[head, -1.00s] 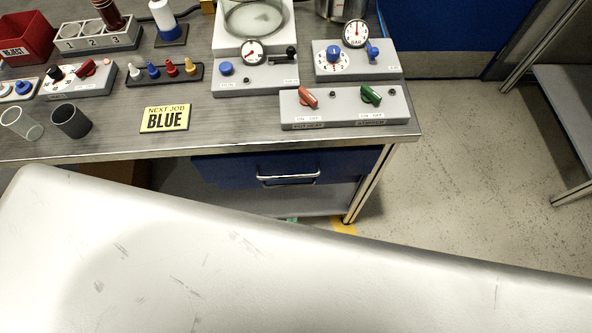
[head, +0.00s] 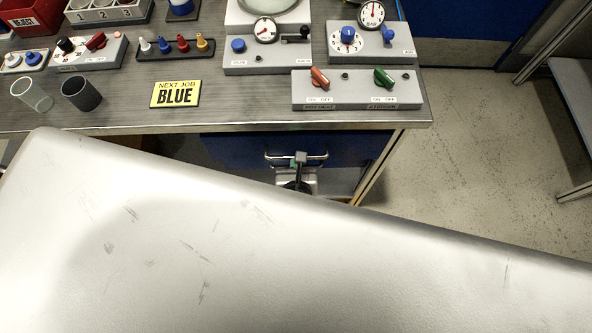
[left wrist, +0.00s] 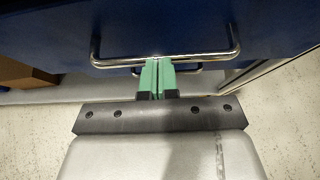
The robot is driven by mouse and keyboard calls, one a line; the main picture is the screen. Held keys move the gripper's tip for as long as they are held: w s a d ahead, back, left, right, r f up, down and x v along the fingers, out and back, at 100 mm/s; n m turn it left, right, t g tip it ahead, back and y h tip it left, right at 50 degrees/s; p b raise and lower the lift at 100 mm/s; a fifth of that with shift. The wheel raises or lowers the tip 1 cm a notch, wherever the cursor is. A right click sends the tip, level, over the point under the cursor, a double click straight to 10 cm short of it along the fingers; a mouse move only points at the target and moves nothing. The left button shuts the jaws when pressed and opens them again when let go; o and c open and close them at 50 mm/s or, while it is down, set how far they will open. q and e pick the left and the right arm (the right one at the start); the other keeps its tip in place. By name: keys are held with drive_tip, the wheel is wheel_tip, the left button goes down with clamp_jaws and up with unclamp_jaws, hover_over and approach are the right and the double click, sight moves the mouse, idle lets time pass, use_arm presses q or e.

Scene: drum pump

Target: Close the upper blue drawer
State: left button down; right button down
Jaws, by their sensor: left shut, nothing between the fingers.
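The upper blue drawer (head: 235,150) is under the front edge of the workbench, with a metal bar handle (head: 318,160) on its front. How far it stands out cannot be told. My left gripper (head: 299,158) is in front of the handle. In the left wrist view the drawer front (left wrist: 200,22) fills the top and its wide bar handle (left wrist: 215,55) runs across it. The green fingertips of my left gripper (left wrist: 156,80) are shut together and empty at the middle of the handle, touching it or very close. My right gripper is not in view.
The workbench (head: 240,113) carries a yellow sign (head: 175,94), two cups, a switch box (head: 355,90) and gauges. A second bar (left wrist: 190,71) shows below the handle. A brown box (left wrist: 22,74) lies at the left.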

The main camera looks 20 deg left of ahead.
sight(294, 144)
use_arm(q)
drive_tip(key=shift+w, duration=0.1)
drive_tip(key=w, duration=0.1)
drive_tip(key=w+a, duration=0.1)
drive_tip(key=w, duration=0.2)
drive_tip(key=shift+w+a+r+p, duration=0.15)
drive_tip(key=shift+w+a+p, duration=0.1)
drive_tip(key=shift+w+p, duration=0.05)
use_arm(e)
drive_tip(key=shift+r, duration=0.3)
use_arm(q)
drive_tip(key=shift+r, duration=0.1)
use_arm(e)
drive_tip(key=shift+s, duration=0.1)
